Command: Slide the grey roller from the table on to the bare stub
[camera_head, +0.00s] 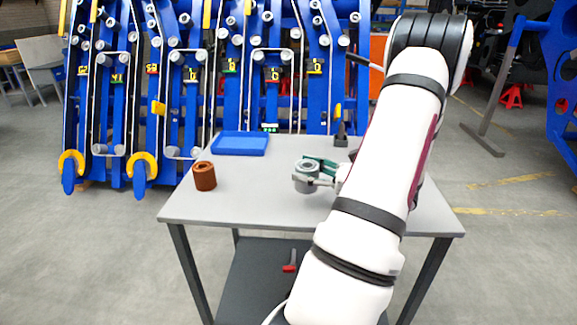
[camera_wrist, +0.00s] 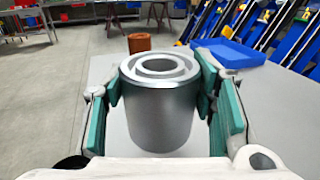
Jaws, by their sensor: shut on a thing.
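The grey roller (camera_wrist: 160,110) is a short metal cylinder with a ringed top and a hole through its middle. It stands upright between the green finger pads of my gripper (camera_wrist: 163,95), which is shut on it. In the head view the grey roller (camera_head: 307,175) and my gripper (camera_head: 312,172) are over the middle of the grey table (camera_head: 250,205). I cannot tell whether the roller touches the tabletop. Several grey rollers sit on the blue chassis (camera_head: 200,80) behind the table. I cannot tell which stub there is bare.
A brown roller (camera_head: 204,176) stands at the table's left; it also shows in the wrist view (camera_wrist: 139,42). A blue tray (camera_head: 240,144) lies at the back. A dark upright tool (camera_head: 340,135) stands at the back right. A red-handled item (camera_head: 290,265) lies on the lower shelf.

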